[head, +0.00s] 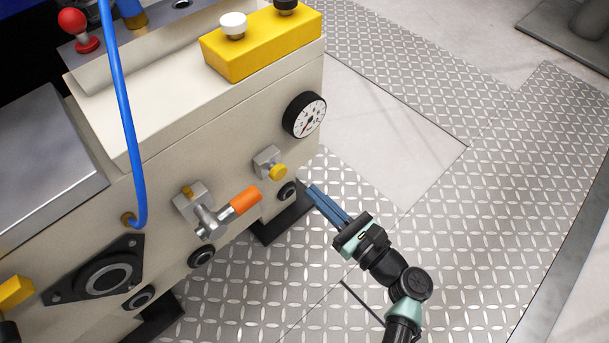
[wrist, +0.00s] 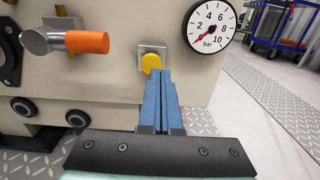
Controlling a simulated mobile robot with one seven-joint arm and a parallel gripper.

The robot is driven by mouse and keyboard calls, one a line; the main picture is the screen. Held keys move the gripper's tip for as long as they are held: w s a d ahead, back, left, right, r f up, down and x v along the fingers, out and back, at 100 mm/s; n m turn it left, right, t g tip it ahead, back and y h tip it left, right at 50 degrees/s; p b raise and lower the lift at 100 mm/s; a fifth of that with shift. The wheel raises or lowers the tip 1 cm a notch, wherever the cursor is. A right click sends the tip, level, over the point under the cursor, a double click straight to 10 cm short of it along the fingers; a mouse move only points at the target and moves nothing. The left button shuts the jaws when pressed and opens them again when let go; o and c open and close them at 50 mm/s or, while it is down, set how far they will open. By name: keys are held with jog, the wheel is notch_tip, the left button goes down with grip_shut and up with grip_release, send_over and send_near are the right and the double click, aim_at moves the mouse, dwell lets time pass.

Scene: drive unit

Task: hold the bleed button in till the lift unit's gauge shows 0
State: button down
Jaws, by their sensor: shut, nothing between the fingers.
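The bleed button (head: 278,172) is a round yellow knob on a small metal block on the cream lift unit's face. It also shows in the wrist view (wrist: 151,62), just beyond my fingertips. My gripper (head: 312,189) has its blue fingers shut with nothing between them. In the head view the tips are right of and below the button, with a gap. In the wrist view the tips (wrist: 160,72) overlap its lower right edge. The gauge (head: 304,115) is a white dial marked in bar. In the wrist view (wrist: 211,25) its red needle points lower left, below the 2.
An orange-handled valve (head: 243,200) sticks out left of the button. A blue hose (head: 122,100) runs down the unit's face. A yellow block (head: 262,42) with knobs stands on top. The patterned metal floor (head: 420,200) right of the unit is clear.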

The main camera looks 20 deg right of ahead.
jog(key=p+v, duration=0.1)
jog(key=v, duration=0.5)
jog(key=shift+p, duration=0.35)
jog(key=shift+d, duration=0.15)
jog(key=w+a+r+n+g+h+p, duration=0.1)
jog(key=w+r+n+p, duration=0.1)
jog(key=w+r+n, duration=0.6)
jog(key=w+a+r+n+g+p, duration=0.1)
jog(key=w+a+r+n+p, duration=0.15)
jog(key=w+r+n, duration=0.5)
jog(key=w+a+r+n+t+h+p, duration=0.15)
jog(key=r+n, duration=0.25)
jog(key=r, duration=0.9)
jog(key=w+a+r+n+t+h+p, duration=0.1)
jog(key=a+r+n+t+p, duration=0.2)
jog(key=r, duration=0.9)
jog(key=s+a+r+n+t+h+p, duration=0.1)
jog(key=s+a+r+n+t, duration=0.3)
jog(key=r, duration=0.7)
jog(key=s+a+r+n+t+p, duration=0.1)
jog(key=s+a+r+n, duration=0.2)
jog(key=s+r, duration=0.55)
jog(key=s+a+r+n+t+h+p, duration=0.1)
jog(key=s+a+r+n+t, duration=0.2)
jog(key=r, duration=1.1)
notch_tip(320, 180, up, 37)
jog(key=p, duration=3.7)
jog(key=shift+p, duration=0.35)
